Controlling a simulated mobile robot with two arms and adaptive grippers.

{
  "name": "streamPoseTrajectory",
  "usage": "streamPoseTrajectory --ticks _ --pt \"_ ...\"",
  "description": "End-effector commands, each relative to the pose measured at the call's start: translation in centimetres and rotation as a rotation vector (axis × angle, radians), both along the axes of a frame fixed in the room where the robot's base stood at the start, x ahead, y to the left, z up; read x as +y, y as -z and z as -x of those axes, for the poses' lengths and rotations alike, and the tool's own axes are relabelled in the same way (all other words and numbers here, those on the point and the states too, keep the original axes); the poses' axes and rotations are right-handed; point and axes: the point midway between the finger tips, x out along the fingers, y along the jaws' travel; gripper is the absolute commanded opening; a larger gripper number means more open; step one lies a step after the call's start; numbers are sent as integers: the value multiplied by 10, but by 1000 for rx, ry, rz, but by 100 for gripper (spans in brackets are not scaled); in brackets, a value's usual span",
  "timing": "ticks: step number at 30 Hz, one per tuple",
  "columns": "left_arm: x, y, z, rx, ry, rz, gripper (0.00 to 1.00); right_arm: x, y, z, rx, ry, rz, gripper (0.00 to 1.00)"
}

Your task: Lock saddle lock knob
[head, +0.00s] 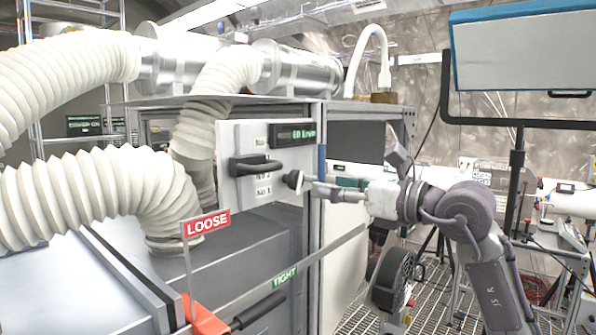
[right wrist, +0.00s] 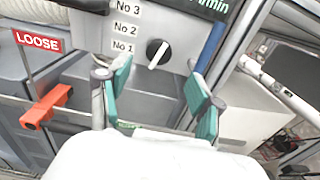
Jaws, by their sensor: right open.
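An orange-red lock piece (head: 203,318) with a black handle (head: 258,311) sits low at the bottom left of the head view. The orange piece also shows at the left of the right wrist view (right wrist: 46,107). A red LOOSE sign (head: 207,224) stands above it, and a green TIGHT label (head: 284,277) is on the rail to its right. My right gripper (head: 332,188) is open and empty, above and to the right of the lock piece and apart from it. Its green-padded fingers (right wrist: 155,98) stand apart in the wrist view. My left gripper is not in view.
A black dial (head: 293,180) on the grey panel is close in front of my right gripper. A black handle (head: 255,166) is beside it. White ribbed hoses (head: 100,195) fill the left. A screen (head: 520,60) on a stand is at the right.

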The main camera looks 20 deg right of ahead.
Motion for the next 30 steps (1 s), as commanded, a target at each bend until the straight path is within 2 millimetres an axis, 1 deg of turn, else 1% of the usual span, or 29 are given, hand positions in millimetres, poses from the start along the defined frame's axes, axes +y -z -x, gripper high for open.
streamPoseTrajectory --ticks 1,3,6,12,18,25,26,30 --pt "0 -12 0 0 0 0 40 8 -6 -10 5 -5 -5 65" --pt "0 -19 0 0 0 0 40 16 -5 -22 4 -5 -5 65" --pt "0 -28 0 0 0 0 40 27 -5 -39 5 -3 -4 65" --pt "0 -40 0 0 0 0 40 42 -2 -63 4 -2 -3 65" --pt "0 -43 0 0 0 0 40 47 0 -71 1 -1 -2 65" --pt "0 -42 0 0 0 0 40 47 1 -71 1 -1 -2 65" --pt "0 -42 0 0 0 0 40 47 1 -71 1 -1 -2 62" --pt "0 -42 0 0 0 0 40 47 1 -71 1 -1 -2 39"
